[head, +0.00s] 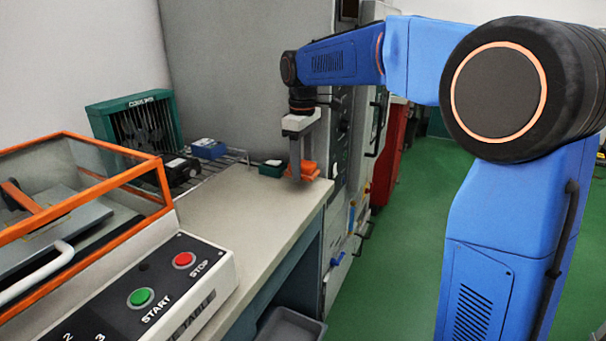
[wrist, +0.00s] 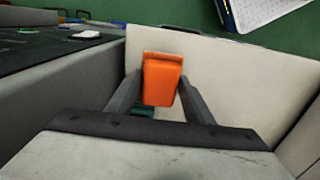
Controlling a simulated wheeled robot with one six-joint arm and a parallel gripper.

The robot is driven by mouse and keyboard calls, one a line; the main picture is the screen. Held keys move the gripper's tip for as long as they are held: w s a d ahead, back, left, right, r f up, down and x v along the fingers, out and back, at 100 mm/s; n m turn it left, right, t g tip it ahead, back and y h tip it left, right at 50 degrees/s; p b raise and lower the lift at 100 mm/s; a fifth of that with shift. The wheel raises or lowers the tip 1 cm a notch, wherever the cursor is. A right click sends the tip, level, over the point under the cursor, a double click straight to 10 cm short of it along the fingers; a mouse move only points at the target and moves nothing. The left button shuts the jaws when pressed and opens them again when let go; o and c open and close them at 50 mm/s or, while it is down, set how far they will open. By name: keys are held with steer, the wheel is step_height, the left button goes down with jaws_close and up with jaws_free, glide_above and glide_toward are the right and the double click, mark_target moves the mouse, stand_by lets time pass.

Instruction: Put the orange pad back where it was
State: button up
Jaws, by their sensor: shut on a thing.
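The orange pad (wrist: 161,82) is a small block between the two fingers of my gripper (wrist: 160,92) in the wrist view. My gripper is shut on it. In the head view, my gripper (head: 298,176) points down over the far end of the bench, and the orange pad (head: 309,169) shows beside and behind the fingers. The pad is at or just above the bench top; I cannot tell whether it touches.
A dark green box (head: 271,168) sits left of my gripper. A wire rack (head: 217,163) with a blue item (head: 208,148) and a green fan unit (head: 138,127) stand further left. A grey cabinet (head: 342,150) is close on the right. The bench front (head: 215,215) is clear.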

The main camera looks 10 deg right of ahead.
mark_target(303, 173)
step_height(303, 173, down, 2)
steer(key=shift+f, duration=0.25)
steer(key=shift+w+d+f, duration=0.1)
steer(key=shift+w+f, duration=0.05)
steer(key=shift+f, duration=0.2)
steer(key=shift+f, duration=0.1)
steer(key=o, duration=1.1)
step_height(303, 173, up, 12)
steer(key=shift+r, duration=0.1)
